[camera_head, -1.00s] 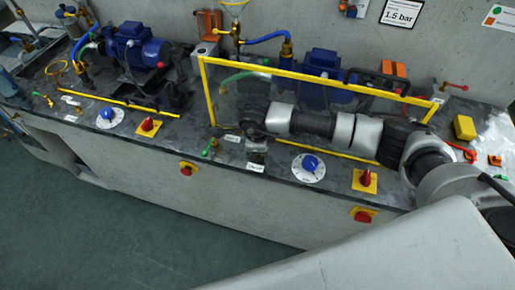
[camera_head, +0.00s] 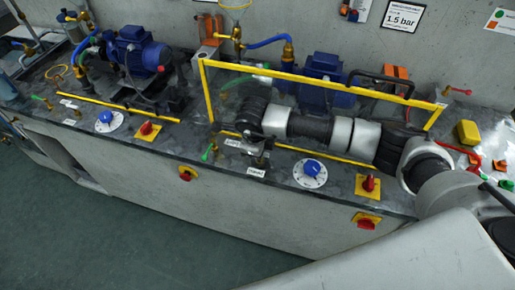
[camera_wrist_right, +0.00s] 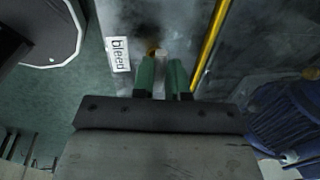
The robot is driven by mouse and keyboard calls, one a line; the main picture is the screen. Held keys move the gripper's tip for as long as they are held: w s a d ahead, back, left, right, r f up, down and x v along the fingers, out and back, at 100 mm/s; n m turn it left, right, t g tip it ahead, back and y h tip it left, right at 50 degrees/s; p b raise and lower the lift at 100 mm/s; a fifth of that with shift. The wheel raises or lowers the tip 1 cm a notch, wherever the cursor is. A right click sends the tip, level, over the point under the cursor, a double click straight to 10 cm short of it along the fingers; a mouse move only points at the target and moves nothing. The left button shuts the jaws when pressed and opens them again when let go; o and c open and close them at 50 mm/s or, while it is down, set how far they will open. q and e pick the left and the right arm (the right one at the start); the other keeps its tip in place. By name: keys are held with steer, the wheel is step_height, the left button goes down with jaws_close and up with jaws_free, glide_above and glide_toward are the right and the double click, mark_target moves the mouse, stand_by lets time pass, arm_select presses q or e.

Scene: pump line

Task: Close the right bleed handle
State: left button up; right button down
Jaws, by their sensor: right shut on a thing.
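My right gripper (camera_head: 260,157) is low over the bench front, just behind a white label (camera_head: 256,171). In the right wrist view its two green fingertips (camera_wrist_right: 162,78) are shut on a small pale piece, which I take for the right bleed handle (camera_wrist_right: 162,60). A bit of brass shows just beyond it. A label reading "bleed" (camera_wrist_right: 120,54) lies beside it. The fingers hide most of the handle, so its angle cannot be told. In the head view my wrist hides the handle. My left gripper is not in view.
A blue dial knob (camera_head: 312,167) and a red switch (camera_head: 369,184) are to the right. A green-handled valve (camera_head: 209,152) is close on the left. The floor in front is clear.

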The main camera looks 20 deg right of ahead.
steer(key=c, duration=1.1)
jaws_free()
steer(key=shift+c, duration=0.2)
steer(key=shift+r, duration=0.1)
step_height(320, 180, up, 10)
steer(key=s+a+b, duration=0.1)
steer(key=shift+s+r, duration=0.25)
steer(key=shift+s, duration=0.15)
steer(key=shift+a, duration=0.1)
